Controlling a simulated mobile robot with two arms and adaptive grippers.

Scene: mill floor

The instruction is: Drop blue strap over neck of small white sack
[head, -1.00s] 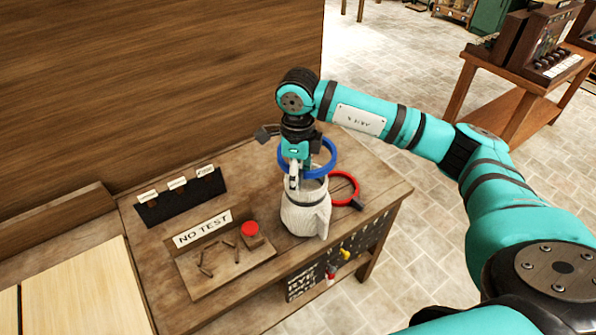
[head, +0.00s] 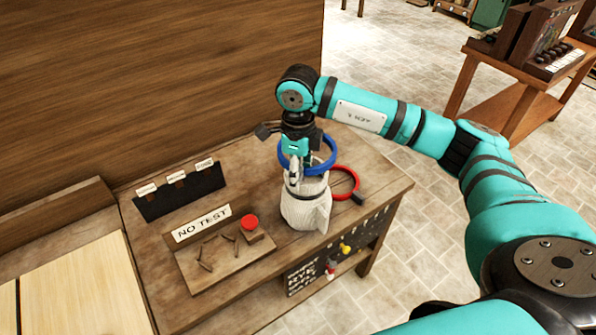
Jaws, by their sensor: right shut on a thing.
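The small white sack (head: 304,212) stands upright on the wooden bench. The blue strap (head: 325,164) is a ring held level at the top of the sack, and the sack's top shows just below and inside it. My right gripper (head: 294,180) points down over the sack and is shut on the left side of the blue strap. The gripper hides part of the sack's neck, so I cannot tell how far the ring is around it. My left gripper is not in view.
A red ring-shaped strap (head: 346,180) lies behind and right of the sack. A board with a NO TEST sign (head: 203,224) and a red button (head: 250,222) is at left front. A dark card rack (head: 180,193) stands behind it. The bench's right edge is close.

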